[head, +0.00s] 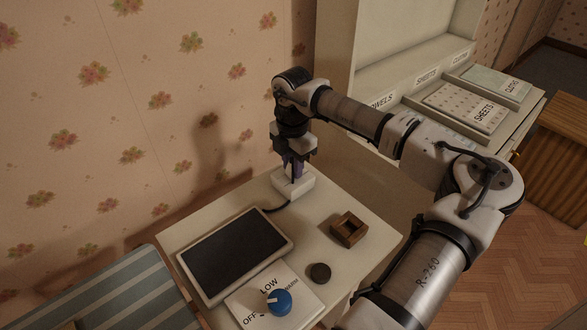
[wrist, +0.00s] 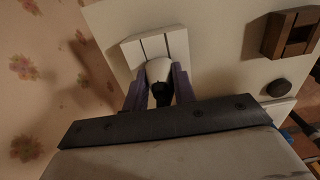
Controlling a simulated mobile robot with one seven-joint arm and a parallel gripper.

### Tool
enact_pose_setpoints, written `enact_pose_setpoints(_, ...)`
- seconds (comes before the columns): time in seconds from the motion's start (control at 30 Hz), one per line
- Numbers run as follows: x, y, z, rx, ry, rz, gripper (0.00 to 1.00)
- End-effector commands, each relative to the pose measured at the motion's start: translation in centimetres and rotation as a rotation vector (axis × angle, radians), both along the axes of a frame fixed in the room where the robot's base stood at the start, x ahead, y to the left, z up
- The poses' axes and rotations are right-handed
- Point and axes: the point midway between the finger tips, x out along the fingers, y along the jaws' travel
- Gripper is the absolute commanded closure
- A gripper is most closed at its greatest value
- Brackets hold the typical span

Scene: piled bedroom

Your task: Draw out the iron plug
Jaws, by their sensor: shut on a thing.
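The iron plug (wrist: 158,71) is white and sits between the two purple fingers of my gripper (head: 294,166). In the wrist view my gripper (wrist: 154,80) is shut on it from both sides. The plug is at a white socket block (head: 293,184) on the table's back edge. The block also shows in the wrist view (wrist: 178,42), with dark slits across its face. I cannot tell whether the plug's pins are in the block. In the head view the fingers hide most of the plug. A dark cord (head: 276,208) runs from beside the block to a dark-topped panel (head: 235,252).
A small wooden holder (head: 349,229) and a dark round puck (head: 320,272) stand on the white table (head: 376,216). A blue knob (head: 279,301) on a labelled plate is at the front. The papered wall is close on the left.

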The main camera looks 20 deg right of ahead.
Motion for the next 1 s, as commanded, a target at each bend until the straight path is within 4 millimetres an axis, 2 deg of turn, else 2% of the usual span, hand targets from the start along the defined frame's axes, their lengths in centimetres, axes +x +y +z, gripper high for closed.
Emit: enact_pose_setpoints(1.0,0.0,0.0,1.9,-0.001,-0.001,0.000,1.00)
